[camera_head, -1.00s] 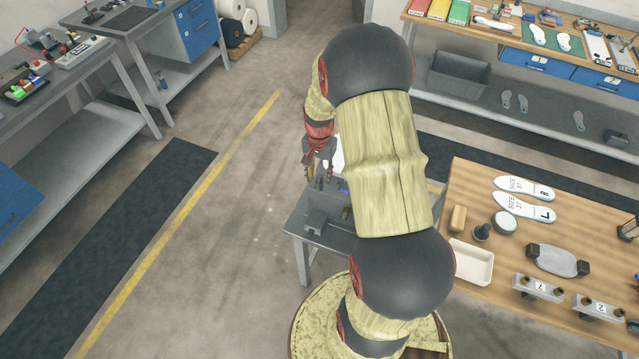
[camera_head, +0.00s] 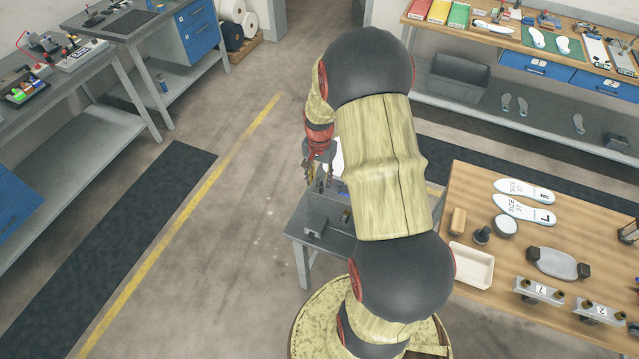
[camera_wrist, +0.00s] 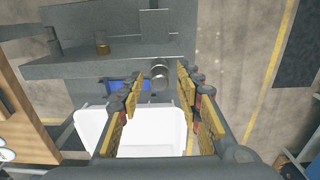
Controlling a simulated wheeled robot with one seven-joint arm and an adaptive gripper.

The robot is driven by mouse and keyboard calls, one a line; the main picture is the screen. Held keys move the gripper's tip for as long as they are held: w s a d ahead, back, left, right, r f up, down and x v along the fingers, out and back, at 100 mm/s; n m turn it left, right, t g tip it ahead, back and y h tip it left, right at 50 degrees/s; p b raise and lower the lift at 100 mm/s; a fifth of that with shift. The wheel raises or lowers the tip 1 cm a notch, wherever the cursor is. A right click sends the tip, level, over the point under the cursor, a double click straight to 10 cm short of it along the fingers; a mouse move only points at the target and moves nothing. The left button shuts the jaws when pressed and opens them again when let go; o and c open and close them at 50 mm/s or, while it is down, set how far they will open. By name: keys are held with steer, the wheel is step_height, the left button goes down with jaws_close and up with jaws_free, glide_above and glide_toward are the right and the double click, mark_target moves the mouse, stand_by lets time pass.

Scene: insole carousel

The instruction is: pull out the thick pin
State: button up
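In the wrist view, a round silver pin-like end (camera_wrist: 160,74) shows on the near side of a grey metal fixture (camera_wrist: 70,65). A short brass-coloured cylinder (camera_wrist: 102,43) stands on the fixture to its left. I cannot tell for sure which of these is the thick pin. My gripper (camera_wrist: 160,88) is open, its yellow-padded fingers apart with nothing between them. The silver end appears between the fingertips, seemingly beyond them. In the head view my gripper (camera_head: 319,177) hangs over the small grey table (camera_head: 327,243), and my arm hides much of that table.
A white bin (camera_wrist: 150,132) lies below my fingers, with a blue part (camera_wrist: 125,87) beside it. In the head view, a wooden bench (camera_head: 480,185) with insoles and a cream tray (camera_head: 470,265) stands at the right. The floor left of the grey table is clear.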

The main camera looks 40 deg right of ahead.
mark_target(320, 179)
steer(key=c, duration=0.3)
jaws_close()
steer(key=shift+r, duration=0.15)
stand_by(0.7)
steer(key=shift+r+p, duration=1.95)
steer(key=shift+r, duration=0.9)
step_height(320, 179, up, 7)
steer(key=p, duration=0.4)
